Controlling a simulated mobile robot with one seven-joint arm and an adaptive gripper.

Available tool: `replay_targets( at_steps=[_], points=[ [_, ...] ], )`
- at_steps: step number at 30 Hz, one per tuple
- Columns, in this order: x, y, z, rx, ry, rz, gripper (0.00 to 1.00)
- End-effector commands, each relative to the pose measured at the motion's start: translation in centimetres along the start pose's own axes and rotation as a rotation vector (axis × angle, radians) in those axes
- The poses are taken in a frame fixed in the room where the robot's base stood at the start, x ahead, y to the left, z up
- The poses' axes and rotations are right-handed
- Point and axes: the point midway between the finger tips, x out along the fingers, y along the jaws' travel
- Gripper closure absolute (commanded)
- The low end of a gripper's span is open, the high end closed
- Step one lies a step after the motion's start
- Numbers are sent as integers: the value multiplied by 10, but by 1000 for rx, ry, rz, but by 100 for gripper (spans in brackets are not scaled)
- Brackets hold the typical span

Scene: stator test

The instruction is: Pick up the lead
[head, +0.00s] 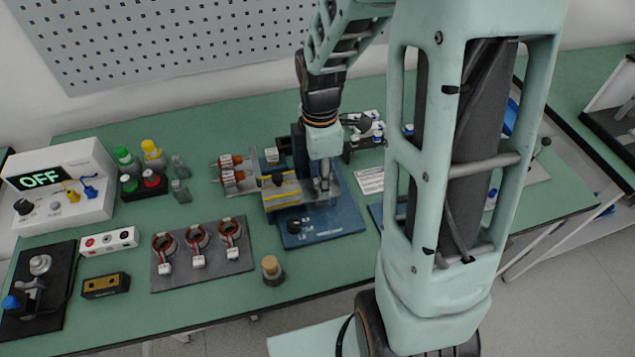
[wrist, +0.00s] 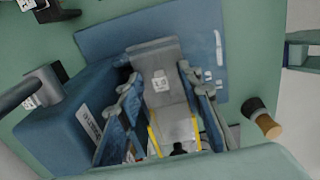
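No single thing is clearly the lead. The likeliest match is a yellow plug (head: 72,195) and a blue plug (head: 91,189) on the front of the white box (head: 62,210) with the OFF display, at the far left in the head view. My gripper (head: 323,178) is far to their right, low over the fixture on a blue base plate (head: 335,222). In the wrist view my gripper (wrist: 160,82) has its fingers spread apart. A grey, labelled, yellow-edged part (wrist: 165,98) of the fixture shows between them. I see no lead in the fingers.
A dark plate (head: 205,278) with several red-ringed stators lies front left of the fixture. A cork-topped jar (head: 272,270) stands in front, also in the wrist view (wrist: 268,124). Bottles with green and yellow caps (head: 153,158) stand behind. A black board (head: 38,312) holds a device front left.

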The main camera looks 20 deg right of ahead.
Motion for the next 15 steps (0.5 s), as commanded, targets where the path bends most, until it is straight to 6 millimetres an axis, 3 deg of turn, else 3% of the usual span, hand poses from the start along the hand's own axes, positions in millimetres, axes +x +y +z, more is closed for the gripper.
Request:
replay_targets(
  at_steps=[7,15],
  points=[
    [2,0,0,0,0,1,67],
    [2,0,0,0,0,1,95]
  ],
)
